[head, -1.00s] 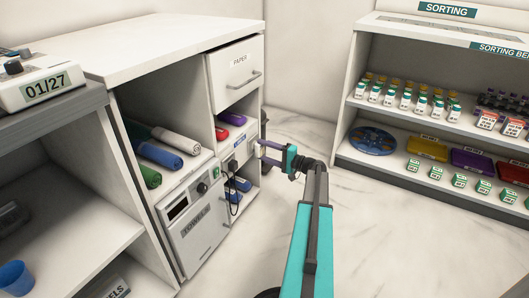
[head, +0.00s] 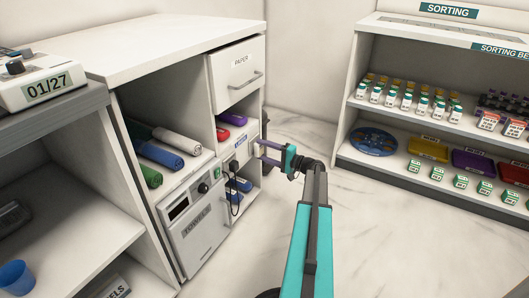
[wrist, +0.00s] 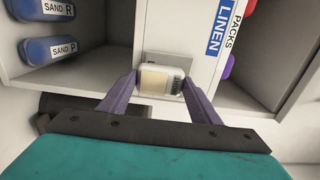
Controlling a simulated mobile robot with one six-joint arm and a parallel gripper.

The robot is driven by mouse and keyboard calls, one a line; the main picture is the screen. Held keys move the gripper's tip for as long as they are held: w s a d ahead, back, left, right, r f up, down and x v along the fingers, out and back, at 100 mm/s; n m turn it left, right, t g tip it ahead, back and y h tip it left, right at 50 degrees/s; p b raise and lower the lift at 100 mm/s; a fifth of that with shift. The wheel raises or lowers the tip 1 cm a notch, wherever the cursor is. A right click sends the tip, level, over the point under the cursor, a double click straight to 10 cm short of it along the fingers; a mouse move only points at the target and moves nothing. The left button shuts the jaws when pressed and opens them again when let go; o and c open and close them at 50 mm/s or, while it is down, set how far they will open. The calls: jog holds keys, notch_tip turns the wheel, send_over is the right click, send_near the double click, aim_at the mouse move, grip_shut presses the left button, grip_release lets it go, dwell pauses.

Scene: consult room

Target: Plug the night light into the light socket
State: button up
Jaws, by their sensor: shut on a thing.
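The night light (wrist: 162,80), a small white block with a cream face, is between the two purple fingers of my gripper (wrist: 158,84) in the wrist view. The fingers are shut on its sides. A grey socket plate (wrist: 168,59) shows just behind it on the white cabinet front, partly hidden by the light. I cannot tell whether the prongs are in the socket. In the head view my gripper (head: 262,153) reaches left to the cabinet front, with its fingertips very close to it. The light is too small there to make out clearly.
Next to the socket a black plug (head: 233,165) with a hanging cord sits on the cabinet. Blue packs (wrist: 48,49) lie in an open bay, and a LINEN label (wrist: 221,30) is on the front. A paper drawer (head: 238,75) is above. The floor (head: 300,215) nearby is clear.

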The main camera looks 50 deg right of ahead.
jog(key=shift+w, duration=0.2)
jog(key=o, duration=1.1)
jog(key=shift+o, duration=0.2)
jog(key=shift+s, duration=0.1)
jog(key=p+v, duration=0.4)
jog(key=v, duration=0.9)
jog(key=shift+s+p, duration=0.3)
jog(key=shift+s, duration=0.05)
jog(key=shift+s, duration=0.1)
